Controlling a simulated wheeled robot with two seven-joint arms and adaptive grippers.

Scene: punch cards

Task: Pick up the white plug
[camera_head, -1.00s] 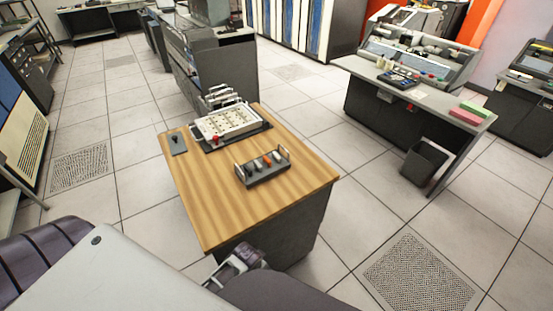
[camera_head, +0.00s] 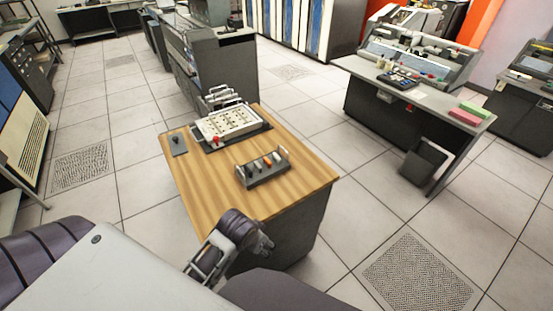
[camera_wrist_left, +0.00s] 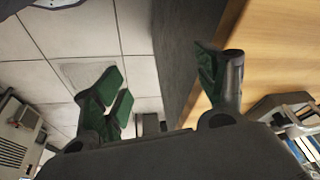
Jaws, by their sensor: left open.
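A small grey rack (camera_head: 264,174) with several upright plugs stands near the front middle of the wooden desk in the head view. My right gripper does not show.
The wooden desk (camera_head: 205,190) also carries a white plugboard panel (camera_head: 229,122) and a small dark switch plate (camera_head: 178,145). The desk's near edge and dark side lie beside my left gripper. A grey console desk (camera_head: 425,95) stands at the right.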

